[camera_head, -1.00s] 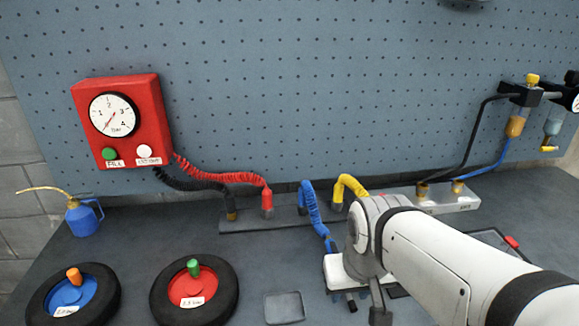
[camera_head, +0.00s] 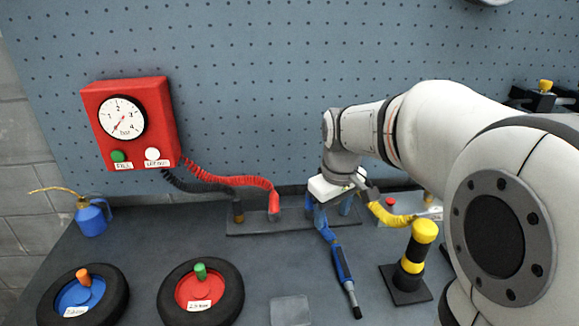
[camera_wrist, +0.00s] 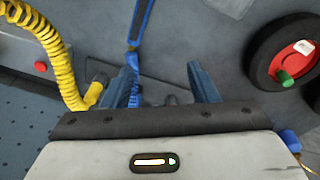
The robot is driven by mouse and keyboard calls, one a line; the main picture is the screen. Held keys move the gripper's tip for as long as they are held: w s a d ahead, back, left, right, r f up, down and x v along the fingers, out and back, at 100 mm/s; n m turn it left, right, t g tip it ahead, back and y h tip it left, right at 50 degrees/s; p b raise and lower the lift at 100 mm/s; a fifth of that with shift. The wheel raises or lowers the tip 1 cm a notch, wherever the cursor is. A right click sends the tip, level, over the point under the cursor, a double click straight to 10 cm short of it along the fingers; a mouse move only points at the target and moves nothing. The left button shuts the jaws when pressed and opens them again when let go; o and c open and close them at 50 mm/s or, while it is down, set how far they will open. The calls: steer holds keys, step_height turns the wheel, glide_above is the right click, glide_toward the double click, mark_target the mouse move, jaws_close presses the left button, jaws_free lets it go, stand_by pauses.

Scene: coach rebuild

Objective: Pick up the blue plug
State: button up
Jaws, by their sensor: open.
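A blue hose (camera_head: 324,226) runs from the dark rack bar (camera_head: 262,228) towards the front, to a blue tool with a dark tip (camera_head: 341,264) lying on the bench. The blue plug at the hose's rack end is largely hidden by my gripper in the head view. My gripper (camera_head: 328,208) is open, low over the right part of the rack, pointing down. In the wrist view my gripper (camera_wrist: 165,88) has two blue-grey fingers spread apart. The blue hose (camera_wrist: 134,62) passes close to the left finger; I cannot tell whether they touch.
A yellow hose (camera_head: 388,215) leads to a yellow-and-black post (camera_head: 411,262) right of my gripper. A red plug (camera_head: 274,203) and a black plug (camera_head: 238,212) stand left on the rack. Two wheels (camera_head: 237,292) (camera_head: 121,290) and a blue oil can (camera_head: 92,217) are further left. A pegboard (camera_head: 250,70) rises behind.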

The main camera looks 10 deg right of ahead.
steer(key=w+f+n+g+p, duration=0.15)
steer(key=w+n, duration=0.25)
steer(key=w, duration=0.8)
steer(key=n+p, duration=0.1)
steer(key=n, duration=0.2)
glide_above(310, 202)
steer(key=f, duration=0.3)
steer(key=shift+w+d+f, duration=0.1)
steer(key=shift+d+f, duration=0.2)
steer(key=shift+d, duration=0.05)
steer(key=shift+w+f, duration=0.3)
steer(key=shift+w+f+n, duration=0.1)
steer(key=shift+f+n, duration=0.2)
steer(key=shift+f, duration=0.05)
steer(key=shift+w+a+f+p, duration=0.15)
steer(key=shift+f+p, duration=0.3)
steer(key=shift+f, duration=1.35)
steer(key=shift+w+a+f+p, duration=0.15)
steer(key=shift+f+p, duration=0.3)
steer(key=shift+f, duration=1.3)
steer(key=shift+d, duration=0.1)
steer(key=c, duration=1.1)
